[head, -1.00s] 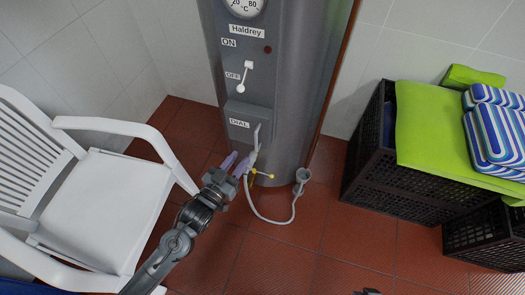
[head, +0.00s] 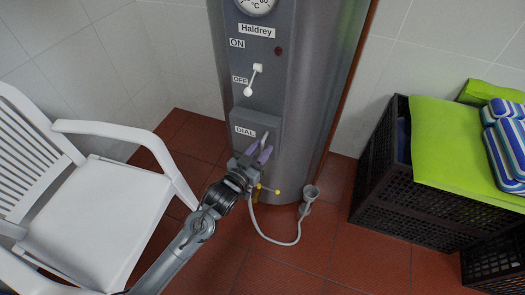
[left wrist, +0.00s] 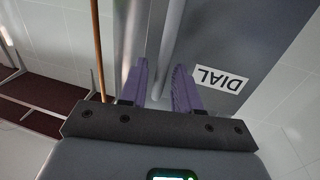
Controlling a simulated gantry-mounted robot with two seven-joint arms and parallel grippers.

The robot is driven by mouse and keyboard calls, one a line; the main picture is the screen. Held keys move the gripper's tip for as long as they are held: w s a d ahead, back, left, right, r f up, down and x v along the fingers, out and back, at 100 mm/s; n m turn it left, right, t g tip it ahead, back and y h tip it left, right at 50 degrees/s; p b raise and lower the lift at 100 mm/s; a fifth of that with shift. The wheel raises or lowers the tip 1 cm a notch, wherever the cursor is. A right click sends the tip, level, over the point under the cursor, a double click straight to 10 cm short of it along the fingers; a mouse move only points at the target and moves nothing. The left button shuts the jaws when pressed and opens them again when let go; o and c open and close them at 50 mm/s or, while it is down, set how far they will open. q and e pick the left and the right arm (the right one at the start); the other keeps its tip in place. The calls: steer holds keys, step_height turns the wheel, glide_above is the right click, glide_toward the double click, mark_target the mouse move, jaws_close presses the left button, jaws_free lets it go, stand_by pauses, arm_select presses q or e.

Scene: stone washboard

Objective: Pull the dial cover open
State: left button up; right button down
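The dial cover (head: 262,121) is a grey box on the front of the grey cylinder, with a white "DIAL" label, and it looks closed. A thin light handle (head: 265,137) stands at its right side. My left gripper (head: 261,152) is at the cover's lower right, with its purple fingers apart. In the left wrist view, the handle (left wrist: 168,48) runs between the two open fingers (left wrist: 160,72), and the "DIAL" label (left wrist: 219,79) is to the right. I cannot tell whether a finger touches the handle. My right gripper is not in view.
The cylinder (head: 315,100) carries an ON/OFF lever (head: 253,80) above the cover. A white hose (head: 262,228) and yellow-tipped valve (head: 277,192) are below. A white chair (head: 95,215) stands left; black crates (head: 378,180) stand right.

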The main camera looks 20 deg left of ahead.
arm_select(q)
steer(key=shift+w+d, duration=0.1)
steer(key=shift+w, duration=0.4)
jaws_close()
